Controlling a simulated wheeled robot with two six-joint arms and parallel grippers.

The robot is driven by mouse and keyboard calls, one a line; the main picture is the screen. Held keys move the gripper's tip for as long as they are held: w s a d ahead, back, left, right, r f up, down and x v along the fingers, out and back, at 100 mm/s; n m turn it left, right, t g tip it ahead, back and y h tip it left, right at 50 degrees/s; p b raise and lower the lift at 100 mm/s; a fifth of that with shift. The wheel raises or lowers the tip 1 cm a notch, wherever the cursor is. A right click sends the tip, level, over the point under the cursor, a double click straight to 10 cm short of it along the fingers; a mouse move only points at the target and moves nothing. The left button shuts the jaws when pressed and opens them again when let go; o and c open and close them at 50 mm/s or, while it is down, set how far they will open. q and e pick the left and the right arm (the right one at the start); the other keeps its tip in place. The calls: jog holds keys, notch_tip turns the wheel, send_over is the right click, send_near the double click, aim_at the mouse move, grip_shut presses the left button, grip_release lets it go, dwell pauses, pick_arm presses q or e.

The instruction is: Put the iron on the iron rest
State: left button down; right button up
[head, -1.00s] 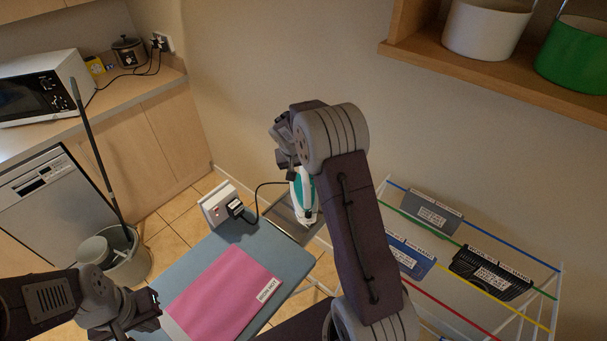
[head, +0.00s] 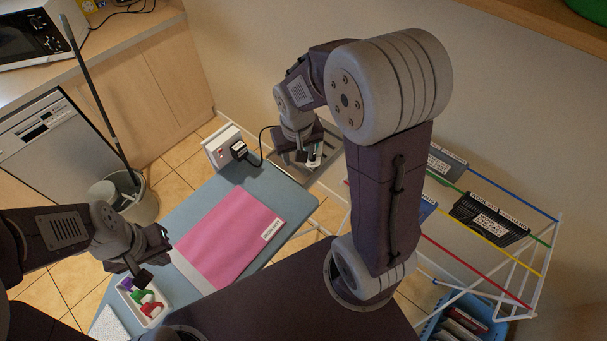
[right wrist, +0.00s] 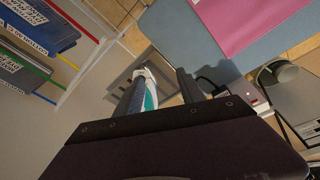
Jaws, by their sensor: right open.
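The iron (right wrist: 149,88) is white and teal. In the right wrist view it shows between the two fingers of my right gripper (right wrist: 160,88), which is open; I cannot tell whether they touch it. In the head view my right gripper (head: 300,158) hides most of the iron (head: 314,155). The grey iron rest (head: 329,139) is at the far end of the ironing board, and the iron appears over it; contact is hidden. The rest also shows in the right wrist view (right wrist: 118,86). My left gripper (head: 154,260) is open and empty over the board's near left side.
A pink cloth (head: 232,237) lies on the blue ironing board (head: 188,213). A socket box with a plug (head: 222,147) and black cord is beside the rest. A white tray of small coloured items (head: 143,302) is below my left gripper. A drying rack (head: 480,262) stands right.

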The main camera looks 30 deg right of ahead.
jog(key=s+a+f+n+y, duration=0.1)
jog(key=s+a+f, duration=0.1)
jog(key=s, duration=0.7)
jog(key=shift+s+a+f+g, duration=0.4)
jog(key=shift+a, duration=0.3)
jog(key=shift+s+f, duration=0.1)
